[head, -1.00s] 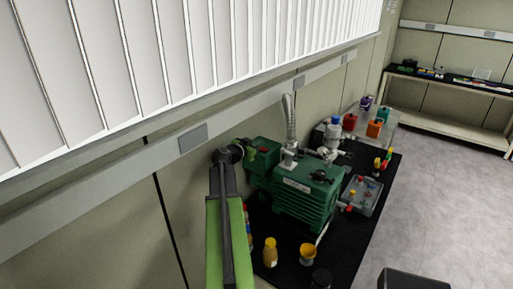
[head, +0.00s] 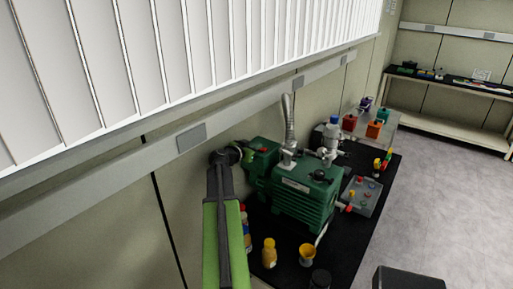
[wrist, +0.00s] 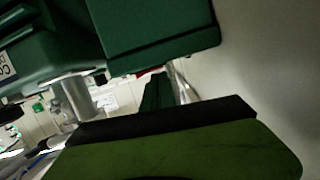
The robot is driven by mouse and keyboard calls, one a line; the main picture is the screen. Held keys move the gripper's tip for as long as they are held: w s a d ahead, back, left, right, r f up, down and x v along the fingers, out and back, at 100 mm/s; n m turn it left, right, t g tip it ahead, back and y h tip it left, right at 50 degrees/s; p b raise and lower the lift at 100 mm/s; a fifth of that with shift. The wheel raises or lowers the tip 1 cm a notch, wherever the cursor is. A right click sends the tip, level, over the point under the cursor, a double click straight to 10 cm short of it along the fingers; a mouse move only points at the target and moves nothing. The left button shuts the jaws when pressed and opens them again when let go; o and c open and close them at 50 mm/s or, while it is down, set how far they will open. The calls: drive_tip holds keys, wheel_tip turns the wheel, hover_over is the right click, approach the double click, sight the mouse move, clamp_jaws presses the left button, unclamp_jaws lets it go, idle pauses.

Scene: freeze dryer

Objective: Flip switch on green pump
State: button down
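The green pump (head: 303,203) stands on a black mat beside the wall, with a grey hose rising from its top. Its smaller green motor end (head: 263,160) is at the left and carries a small red part (head: 264,150), which looks like the switch. My gripper (head: 243,153) is beside the left end of the motor, near the wall, partly hidden by my arm. In the wrist view, a green finger with a black pad (wrist: 165,120) fills the bottom, below the dark green housing (wrist: 155,30). A sliver of red shows under the housing. The finger gap is unclear.
A yellow-capped bottle (head: 269,252) and a yellow funnel (head: 307,251) stand in front of the pump. A grey box with coloured knobs (head: 361,196) is to its right. The wall is close on the left; open floor lies at right.

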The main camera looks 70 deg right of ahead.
drive_tip(key=r+p, duration=0.5)
drive_tip(key=shift+w+r, duration=0.2)
drive_tip(key=shift+w, duration=0.15)
drive_tip(key=w+a+p, duration=0.1)
drive_tip(key=w+a, duration=0.1)
drive_tip(key=a, duration=0.7)
drive_tip(key=shift+w+r, duration=0.3)
drive_tip(key=shift+r, duration=0.15)
